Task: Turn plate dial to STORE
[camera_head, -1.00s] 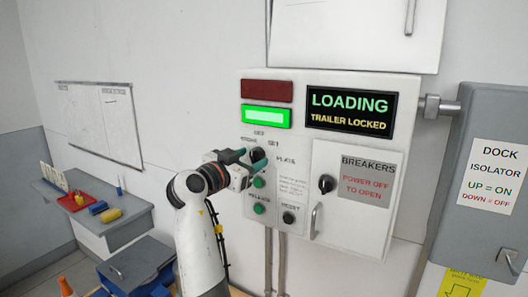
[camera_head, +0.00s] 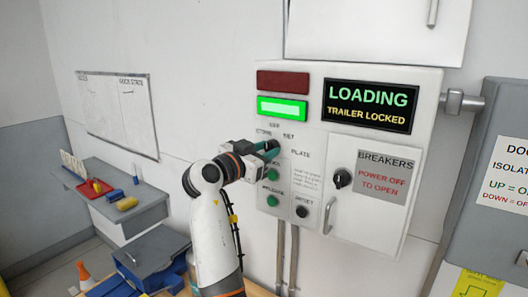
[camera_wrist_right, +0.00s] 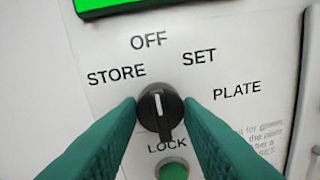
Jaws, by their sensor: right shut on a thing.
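The black plate dial (camera_wrist_right: 160,108) is on the grey control panel (camera_head: 340,230), with STORE, OFF and SET printed around it and PLATE to its right. In the right wrist view its white line points up, close to OFF and a little to the left. My right gripper (camera_head: 270,150) is shut on the dial, one green fingertip on each side of it in the right wrist view (camera_wrist_right: 161,112). In the head view the fingers cover most of the dial. My left gripper is not in view.
A green LOCK button (camera_wrist_right: 173,170) sits just below the dial. A green button (camera_head: 272,201) and a black knob (camera_head: 302,212) are lower. The display (camera_head: 369,106) reads LOADING, TRAILER LOCKED. The breaker door (camera_head: 366,190) with its handle is to the right. A grey desk (camera_head: 140,205) is left.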

